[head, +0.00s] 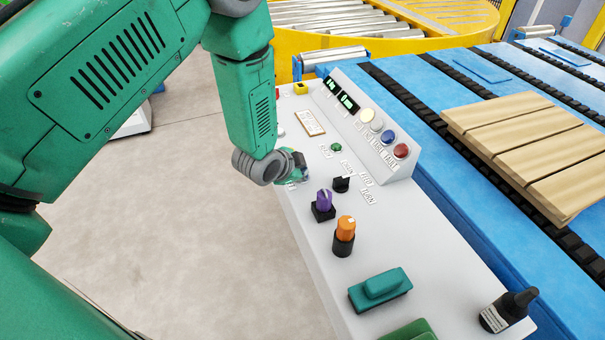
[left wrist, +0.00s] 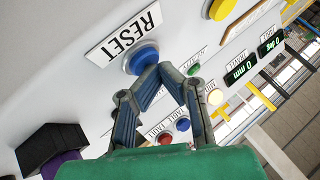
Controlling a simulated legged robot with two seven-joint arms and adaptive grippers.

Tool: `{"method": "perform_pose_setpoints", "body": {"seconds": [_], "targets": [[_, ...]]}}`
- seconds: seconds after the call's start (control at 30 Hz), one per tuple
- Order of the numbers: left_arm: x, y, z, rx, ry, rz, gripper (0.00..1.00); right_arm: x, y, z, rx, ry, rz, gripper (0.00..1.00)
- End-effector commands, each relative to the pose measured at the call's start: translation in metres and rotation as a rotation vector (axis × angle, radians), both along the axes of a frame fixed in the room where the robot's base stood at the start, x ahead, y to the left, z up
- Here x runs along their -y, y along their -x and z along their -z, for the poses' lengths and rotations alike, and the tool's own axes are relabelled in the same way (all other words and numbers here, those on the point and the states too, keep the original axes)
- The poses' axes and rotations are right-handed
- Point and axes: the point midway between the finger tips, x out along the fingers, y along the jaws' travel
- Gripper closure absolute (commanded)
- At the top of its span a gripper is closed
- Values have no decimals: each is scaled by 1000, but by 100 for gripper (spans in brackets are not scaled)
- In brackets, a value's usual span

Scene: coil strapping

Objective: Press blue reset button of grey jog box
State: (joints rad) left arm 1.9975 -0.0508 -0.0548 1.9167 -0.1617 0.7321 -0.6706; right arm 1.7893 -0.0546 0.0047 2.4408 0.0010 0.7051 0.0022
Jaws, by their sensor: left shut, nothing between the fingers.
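The grey jog box (head: 420,240) is a long pale console with a sloped display panel. In the left wrist view its blue reset button (left wrist: 140,60) sits beside a white RESET label (left wrist: 124,32). My left gripper (left wrist: 153,72) is shut and empty, its joined fingertips at the button's near edge and overlapping it in the picture. I cannot tell whether they press it. In the head view my left gripper (head: 299,167) is over the box's left edge and hides the reset button. My right gripper is not in view.
The sloped panel carries white, blue (head: 388,137) and red (head: 401,151) lamps. A black knob (head: 341,184), purple knob (head: 324,201) and orange knob (head: 345,230) stand near my gripper. Wooden boards (head: 530,140) lie on the blue conveyor.

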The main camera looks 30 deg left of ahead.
Motion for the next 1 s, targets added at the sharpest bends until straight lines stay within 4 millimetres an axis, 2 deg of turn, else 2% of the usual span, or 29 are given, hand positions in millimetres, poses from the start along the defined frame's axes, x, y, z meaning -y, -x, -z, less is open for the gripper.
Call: {"method": "perform_pose_setpoints", "body": {"seconds": [0.17, 0.47, 0.83, 1.0], "targets": [[0, 1, -2, -4, 0, 0, 100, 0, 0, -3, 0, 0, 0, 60], [-1, 1, -18, -3, 0, 0, 100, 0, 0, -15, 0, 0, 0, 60], [-1, 1, -19, -1, 0, 0, 100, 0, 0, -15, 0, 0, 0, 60], [0, 1, -32, 0, 0, 0, 100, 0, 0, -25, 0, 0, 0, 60]]}}
